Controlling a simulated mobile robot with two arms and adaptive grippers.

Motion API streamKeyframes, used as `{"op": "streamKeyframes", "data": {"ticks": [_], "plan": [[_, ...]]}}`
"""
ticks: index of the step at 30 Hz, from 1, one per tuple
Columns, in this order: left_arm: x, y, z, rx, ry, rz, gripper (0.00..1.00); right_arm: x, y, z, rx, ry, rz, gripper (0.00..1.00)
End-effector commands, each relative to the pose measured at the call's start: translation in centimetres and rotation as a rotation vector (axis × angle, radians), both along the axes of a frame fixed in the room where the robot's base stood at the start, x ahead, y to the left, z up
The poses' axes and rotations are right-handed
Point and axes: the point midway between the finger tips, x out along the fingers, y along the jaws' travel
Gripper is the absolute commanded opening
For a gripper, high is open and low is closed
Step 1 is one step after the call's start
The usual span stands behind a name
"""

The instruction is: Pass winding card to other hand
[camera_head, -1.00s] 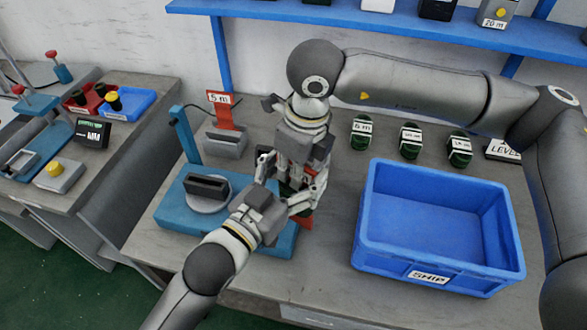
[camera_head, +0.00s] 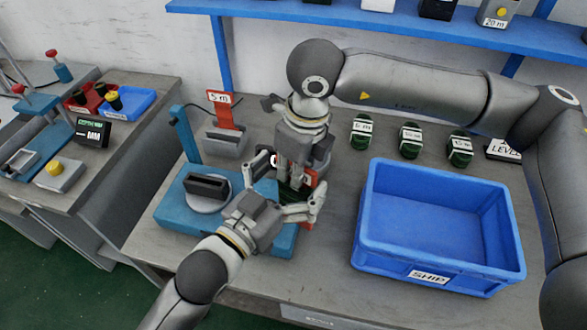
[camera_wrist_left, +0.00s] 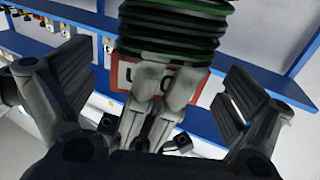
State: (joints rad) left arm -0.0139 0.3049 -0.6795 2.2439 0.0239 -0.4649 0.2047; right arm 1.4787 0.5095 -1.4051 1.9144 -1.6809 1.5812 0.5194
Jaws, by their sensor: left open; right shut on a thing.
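The winding card is red with a white label (camera_wrist_left: 128,76) and has green cable wound on it. In the head view its red edge (camera_head: 308,180) shows between my two grippers, with the green windings just below. My right gripper (camera_head: 294,172) comes down from above and is shut on the card. In the left wrist view its grey fingers (camera_wrist_left: 165,85) cover part of the label. My left gripper (camera_head: 294,184) is open, its fingers apart on either side of the card. In the left wrist view both pads are clear of the card.
A blue fixture (camera_head: 172,211) with a dark socket block (camera_head: 206,187) stands left of the grippers. A red "5 m" sign (camera_head: 220,112) is behind it. The blue SHIP bin (camera_head: 437,264) is at the right. Several green coils (camera_head: 361,133) line the back. A blue shelf (camera_head: 400,30) hangs above.

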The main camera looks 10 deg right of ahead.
Motion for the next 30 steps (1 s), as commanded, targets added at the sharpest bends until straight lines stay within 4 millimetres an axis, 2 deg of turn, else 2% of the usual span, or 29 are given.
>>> {"op": "streamKeyframes", "data": {"ticks": [12,23,26,29,30], "plan": [[-5.7,4.9,-0.1,0.003,0.003,-0.001,1.00,0.0,0.0,0.1,0.001,-0.002,0.000,0.00],[-7.7,6.7,-0.1,0.000,0.004,0.000,1.00,0.0,0.0,0.1,0.001,-0.002,0.000,0.00],[-7.8,6.6,-1.1,-0.010,0.040,0.001,1.00,0.0,0.0,0.1,0.001,-0.002,0.000,0.00],[-7.9,6.3,-3.9,-0.039,0.140,0.008,1.00,0.0,0.0,0.1,0.001,-0.002,0.000,0.00],[-8.0,6.0,-5.5,-0.055,0.196,0.012,1.00,0.0,0.0,0.1,0.001,-0.002,0.000,0.00]]}}
